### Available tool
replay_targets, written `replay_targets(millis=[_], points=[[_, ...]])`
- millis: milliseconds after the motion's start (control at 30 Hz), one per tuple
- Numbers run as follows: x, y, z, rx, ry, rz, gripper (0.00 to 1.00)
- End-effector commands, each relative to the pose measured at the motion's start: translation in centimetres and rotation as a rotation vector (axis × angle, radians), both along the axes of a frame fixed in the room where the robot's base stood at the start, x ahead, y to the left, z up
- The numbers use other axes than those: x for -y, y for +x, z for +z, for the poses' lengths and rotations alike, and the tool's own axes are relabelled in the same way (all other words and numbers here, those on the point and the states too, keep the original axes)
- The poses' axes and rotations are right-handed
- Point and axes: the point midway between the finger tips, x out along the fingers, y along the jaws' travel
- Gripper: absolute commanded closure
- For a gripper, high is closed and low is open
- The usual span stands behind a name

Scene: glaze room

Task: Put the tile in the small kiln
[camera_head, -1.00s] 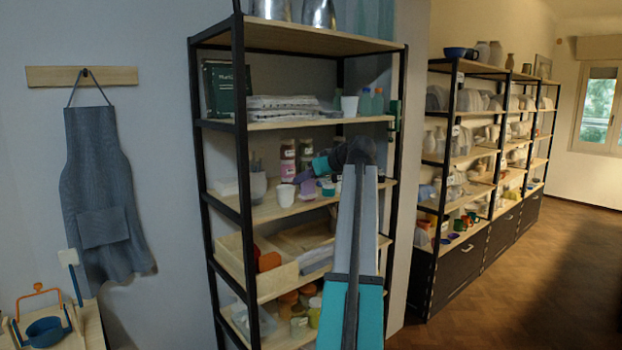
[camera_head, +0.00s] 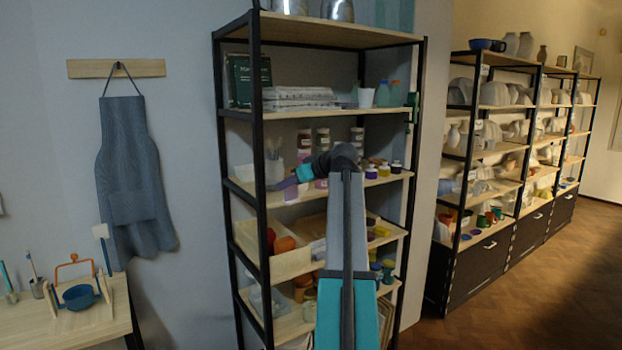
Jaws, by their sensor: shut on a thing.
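My arm reaches up the middle of the view and bends at a dark elbow in front of the open shelf unit. Beyond a teal wrist, my gripper (camera_head: 285,184) points left in front of the unit's middle shelf. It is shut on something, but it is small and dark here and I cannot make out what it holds. I cannot pick out the tile. No small kiln shows in this view.
The black-framed shelf unit (camera_head: 330,30) holds jars, a green box and bins. A wooden table (camera_head: 95,325) with a blue pot (camera_head: 77,297) stands at lower left. An apron (camera_head: 130,170) hangs on the wall. More shelves (camera_head: 510,220) stand right; wood floor (camera_head: 530,310) there is clear.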

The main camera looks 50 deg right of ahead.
Motion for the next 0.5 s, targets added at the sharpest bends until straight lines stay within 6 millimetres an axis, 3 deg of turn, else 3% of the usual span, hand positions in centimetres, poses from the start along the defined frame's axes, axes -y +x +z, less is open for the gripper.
replay_targets(millis=[200,500], points=[[-6.3,5.3,-3.1,0.000,0.002,0.084,0.86],[-16.1,11.7,-8.0,0.000,0.005,0.190,0.86]])
